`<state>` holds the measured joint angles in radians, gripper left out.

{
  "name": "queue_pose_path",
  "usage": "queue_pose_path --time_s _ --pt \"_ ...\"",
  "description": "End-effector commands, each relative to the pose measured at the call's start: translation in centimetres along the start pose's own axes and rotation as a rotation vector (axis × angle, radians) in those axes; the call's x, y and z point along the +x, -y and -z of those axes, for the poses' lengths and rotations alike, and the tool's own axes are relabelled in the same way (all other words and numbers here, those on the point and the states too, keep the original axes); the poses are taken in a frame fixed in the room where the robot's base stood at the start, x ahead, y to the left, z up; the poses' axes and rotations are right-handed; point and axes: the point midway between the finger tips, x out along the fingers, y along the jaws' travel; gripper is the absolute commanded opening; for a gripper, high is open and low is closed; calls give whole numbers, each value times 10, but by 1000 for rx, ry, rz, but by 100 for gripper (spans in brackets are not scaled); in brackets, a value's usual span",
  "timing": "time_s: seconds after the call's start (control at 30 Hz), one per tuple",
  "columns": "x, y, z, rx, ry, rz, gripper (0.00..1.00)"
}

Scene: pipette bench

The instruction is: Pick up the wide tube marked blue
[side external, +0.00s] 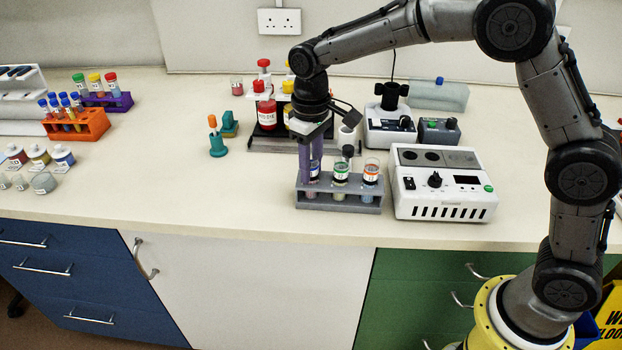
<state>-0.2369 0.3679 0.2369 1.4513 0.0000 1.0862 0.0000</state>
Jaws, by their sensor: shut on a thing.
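A grey rack (338,202) near the bench's front edge holds three wide tubes in a row. The wide tube marked blue (314,172) is in the left place, partly hidden by my fingers. The tube marked green (341,174) is in the middle and the tube marked orange (371,173) is at the right. My gripper (312,163) points down with its purple fingers at the left tube and is shut on it. The tube's lower part is still within the rack.
A white instrument with a dial (440,184) stands close to the rack's right. A dark-topped device (390,120) and a red bottle (266,113) are behind. A teal stand (217,146) is to the left.

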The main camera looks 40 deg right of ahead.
Motion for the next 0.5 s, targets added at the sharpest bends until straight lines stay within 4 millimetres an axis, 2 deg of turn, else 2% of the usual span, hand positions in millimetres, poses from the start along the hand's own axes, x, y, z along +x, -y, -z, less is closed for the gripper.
queue_pose_path --time_s 0.5 --pt "-33 0 0 0 -2 0 0"
